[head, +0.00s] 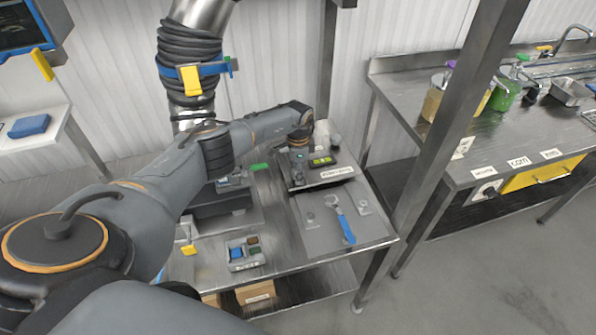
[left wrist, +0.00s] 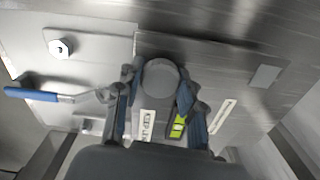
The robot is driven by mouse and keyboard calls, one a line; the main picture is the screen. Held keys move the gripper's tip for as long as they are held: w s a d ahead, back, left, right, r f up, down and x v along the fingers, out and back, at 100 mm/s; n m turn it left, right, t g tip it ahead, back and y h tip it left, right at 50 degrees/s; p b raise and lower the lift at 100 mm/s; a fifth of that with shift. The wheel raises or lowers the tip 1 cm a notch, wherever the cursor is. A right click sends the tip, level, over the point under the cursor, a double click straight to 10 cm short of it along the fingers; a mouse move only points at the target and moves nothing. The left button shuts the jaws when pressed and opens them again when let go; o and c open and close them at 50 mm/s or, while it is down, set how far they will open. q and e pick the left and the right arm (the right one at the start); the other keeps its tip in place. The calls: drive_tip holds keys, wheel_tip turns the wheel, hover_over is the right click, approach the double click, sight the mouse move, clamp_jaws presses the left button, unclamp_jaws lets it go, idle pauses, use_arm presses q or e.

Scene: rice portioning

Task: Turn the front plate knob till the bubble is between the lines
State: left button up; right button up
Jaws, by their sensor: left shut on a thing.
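The level vial (head: 321,161) is a small yellow-green window on the plate unit (head: 335,174) on the steel bench. It also shows in the left wrist view (left wrist: 178,126), partly beside my right-hand finger; the bubble is too small to place against the lines. A round grey knob (left wrist: 160,76) sits between the fingers of my left gripper (left wrist: 159,88), which is shut on it. In the head view my left gripper (head: 299,156) points down at the plate unit, and I cannot make out the knob there. My right gripper is not in view.
A grey mat (head: 325,240) in front holds a blue-handled wrench (head: 346,229) and small metal fittings. A button box (head: 245,262) stands at the bench's front left. A steel post (head: 440,150) rises at right, before a counter (head: 420,95).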

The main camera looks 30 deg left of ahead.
use_arm(q)
drive_tip(key=o, duration=1.2)
drive_tip(key=shift+f, duration=0.1)
wheel_tip(320, 180, up, 12)
drive_tip(key=shift+r, duration=0.1)
